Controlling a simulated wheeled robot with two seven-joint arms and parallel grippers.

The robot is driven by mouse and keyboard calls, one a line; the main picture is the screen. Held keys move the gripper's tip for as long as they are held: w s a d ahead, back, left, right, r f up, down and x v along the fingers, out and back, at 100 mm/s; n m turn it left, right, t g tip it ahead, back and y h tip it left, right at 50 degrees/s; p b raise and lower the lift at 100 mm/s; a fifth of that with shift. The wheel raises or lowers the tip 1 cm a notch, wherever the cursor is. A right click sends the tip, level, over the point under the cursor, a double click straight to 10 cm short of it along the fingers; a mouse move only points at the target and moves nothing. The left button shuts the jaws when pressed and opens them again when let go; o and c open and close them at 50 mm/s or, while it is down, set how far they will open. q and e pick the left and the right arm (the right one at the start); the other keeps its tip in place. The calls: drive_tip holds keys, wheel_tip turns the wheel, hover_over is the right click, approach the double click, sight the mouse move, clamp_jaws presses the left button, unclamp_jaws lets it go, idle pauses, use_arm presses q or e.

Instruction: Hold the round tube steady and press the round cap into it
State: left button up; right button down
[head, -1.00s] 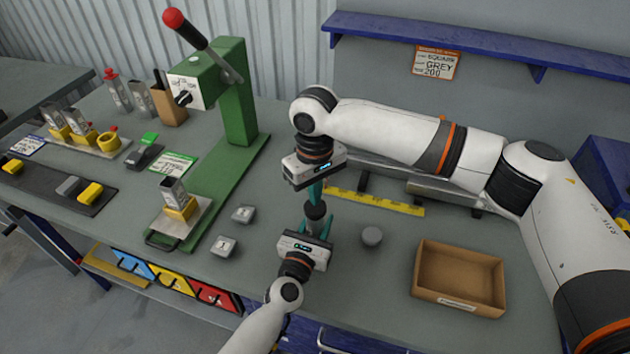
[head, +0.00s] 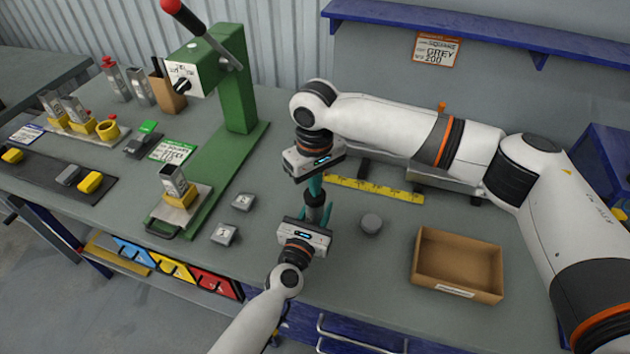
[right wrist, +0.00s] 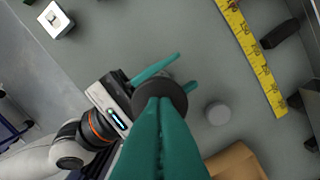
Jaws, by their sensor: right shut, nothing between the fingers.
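The round tube (head: 317,214) stands upright above the table between the teal fingers of my left gripper (head: 318,216), which are closed around it. A dark round piece, apparently the round cap (head: 315,199), sits at the tube's top. My right gripper (head: 315,190) points straight down over it, fingers together and empty, tips at the dark piece. In the right wrist view the dark round cap (right wrist: 178,92) shows behind my shut fingers and hides most of the tube. I cannot tell how deep the cap sits.
A grey round disc (head: 371,224) lies on the table to the right, near an open cardboard box (head: 459,284). Two square grey pieces (head: 224,234) lie to the left, near a green lever press (head: 236,85). A yellow ruler (head: 375,188) lies behind.

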drive_tip(key=shift+f, duration=0.45)
drive_tip(key=shift+r, duration=0.15)
wheel_tip(320, 180, up, 15)
drive_tip(key=shift+f, duration=0.2)
idle(0.4)
drive_tip(key=shift+f, duration=0.1)
idle(1.8)
wheel_tip(320, 180, down, 14)
drive_tip(key=shift+f, duration=0.1)
idle(0.5)
drive_tip(key=shift+f, duration=0.3)
idle(0.6)
drive_tip(key=shift+r, duration=3.55)
